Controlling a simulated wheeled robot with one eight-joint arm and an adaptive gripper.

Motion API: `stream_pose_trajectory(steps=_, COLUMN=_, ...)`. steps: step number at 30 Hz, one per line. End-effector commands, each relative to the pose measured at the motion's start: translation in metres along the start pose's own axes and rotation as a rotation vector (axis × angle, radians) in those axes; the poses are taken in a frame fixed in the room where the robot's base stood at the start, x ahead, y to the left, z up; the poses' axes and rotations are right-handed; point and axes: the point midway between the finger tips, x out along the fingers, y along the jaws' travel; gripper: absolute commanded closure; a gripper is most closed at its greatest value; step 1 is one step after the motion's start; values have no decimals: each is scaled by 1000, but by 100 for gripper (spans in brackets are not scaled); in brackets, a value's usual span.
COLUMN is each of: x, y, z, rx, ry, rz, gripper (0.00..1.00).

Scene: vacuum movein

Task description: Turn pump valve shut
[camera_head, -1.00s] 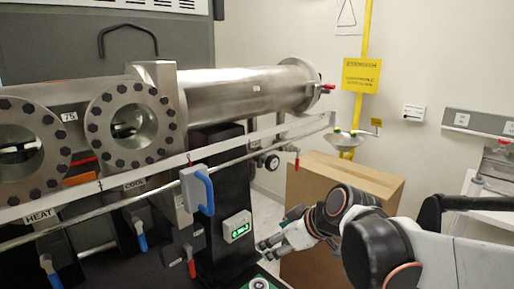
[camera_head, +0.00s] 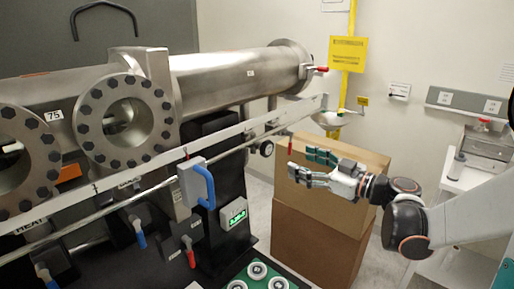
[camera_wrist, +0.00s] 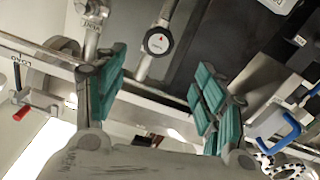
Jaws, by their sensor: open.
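I cannot tell for certain which handle is the pump valve. A round dark-rimmed fitting with a white face (camera_head: 266,148) sits under the long rail, left of my gripper (camera_head: 301,163). In the wrist view a similar round fitting (camera_wrist: 158,41) lies beyond and between the fingers. My gripper is open and empty, pointing left in front of the cardboard box; it also shows in the wrist view (camera_wrist: 162,78). A red-handled lever (camera_head: 318,69) is at the pipe end. A blue handle (camera_head: 205,186) and a lower red handle (camera_head: 190,252) are on the machine's front.
The cardboard box (camera_head: 318,226) stands behind and below my gripper. The long metal rail (camera_head: 100,190) runs across the machine's front. An eyewash basin (camera_head: 331,119) is on the yellow pipe. A bench (camera_head: 476,180) stands at the right.

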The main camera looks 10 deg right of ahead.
Motion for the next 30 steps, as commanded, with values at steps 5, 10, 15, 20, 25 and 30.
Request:
stream_pose_trajectory(steps=5, x=10, y=2, z=-1, rx=-6, ry=15, rz=4, gripper=36)
stream_pose_trajectory(steps=10, x=39, y=1, z=-1, rx=-5, ry=14, rz=1, gripper=36)
stream_pose_trajectory(steps=15, x=73, y=2, z=-1, rx=-4, ry=13, rz=1, gripper=36)
stream_pose_trajectory(steps=20, x=102, y=2, z=-1, rx=-4, ry=13, rz=2, gripper=36)
stream_pose_trajectory(steps=25, x=125, y=2, z=-2, rx=-4, ry=12, rz=4, gripper=36)
stream_pose_trajectory(steps=30, x=135, y=3, z=-3, rx=-4, ry=12, rz=4, gripper=36)
